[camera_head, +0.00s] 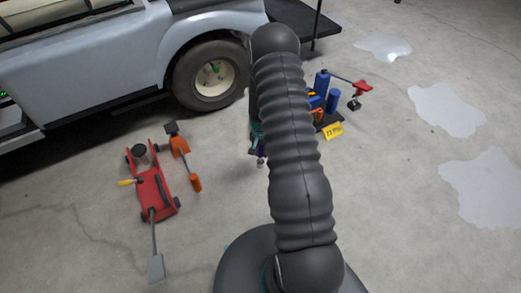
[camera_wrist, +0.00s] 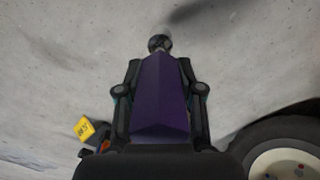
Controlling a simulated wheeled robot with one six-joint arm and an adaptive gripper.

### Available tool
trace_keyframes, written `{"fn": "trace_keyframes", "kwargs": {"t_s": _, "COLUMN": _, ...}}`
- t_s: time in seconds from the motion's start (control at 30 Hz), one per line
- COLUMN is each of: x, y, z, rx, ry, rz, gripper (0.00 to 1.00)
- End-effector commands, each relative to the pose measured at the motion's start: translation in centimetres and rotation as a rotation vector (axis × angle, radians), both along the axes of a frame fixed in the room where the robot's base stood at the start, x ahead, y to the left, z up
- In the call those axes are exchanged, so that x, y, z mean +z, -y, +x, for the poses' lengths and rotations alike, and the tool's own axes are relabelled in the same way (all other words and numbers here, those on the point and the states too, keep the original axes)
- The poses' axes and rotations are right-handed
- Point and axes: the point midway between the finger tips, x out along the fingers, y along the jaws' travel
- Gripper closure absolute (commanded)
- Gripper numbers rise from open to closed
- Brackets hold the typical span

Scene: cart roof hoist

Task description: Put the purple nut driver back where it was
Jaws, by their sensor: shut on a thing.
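The purple nut driver (camera_wrist: 160,100) fills the middle of the wrist view, with its dark round end (camera_wrist: 159,43) pointing away from the wrist. My gripper (camera_wrist: 160,72) is shut on it, with one finger on each side. In the head view, my gripper (camera_head: 257,135) is mostly hidden behind my arm. A small purple part of the nut driver (camera_head: 260,150) shows at the arm's left edge. The place where the driver was cannot be told from these frames.
Right of my arm is a dark base with blue cylinders (camera_head: 333,100) and a yellow tag (camera_head: 332,131). A red floor jack (camera_head: 153,190) and an orange-handled tool (camera_head: 180,147) lie left. A vehicle wheel (camera_head: 212,73) stands behind. Pale patches (camera_head: 445,108) mark the open floor at right.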

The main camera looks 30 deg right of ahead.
Motion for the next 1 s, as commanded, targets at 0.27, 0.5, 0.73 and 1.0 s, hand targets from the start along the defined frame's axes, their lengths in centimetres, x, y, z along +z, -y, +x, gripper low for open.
{"fn": "trace_keyframes", "kwargs": {"t_s": 0.27, "x": -2.9, "y": 0.0, "z": 0.0, "rx": 0.0, "ry": 0.0, "rz": 0.0, "gripper": 1.0}}
{"fn": "trace_keyframes", "kwargs": {"t_s": 0.5, "x": -5.1, "y": 0.0, "z": 0.0, "rx": 0.0, "ry": 0.001, "rz": -0.001, "gripper": 1.0}}
{"fn": "trace_keyframes", "kwargs": {"t_s": 0.73, "x": -5.7, "y": 0.0, "z": 0.0, "rx": 0.0, "ry": 0.001, "rz": -0.001, "gripper": 1.0}}
{"fn": "trace_keyframes", "kwargs": {"t_s": 1.0, "x": -5.7, "y": 0.0, "z": 0.0, "rx": 0.0, "ry": 0.001, "rz": -0.001, "gripper": 1.0}}
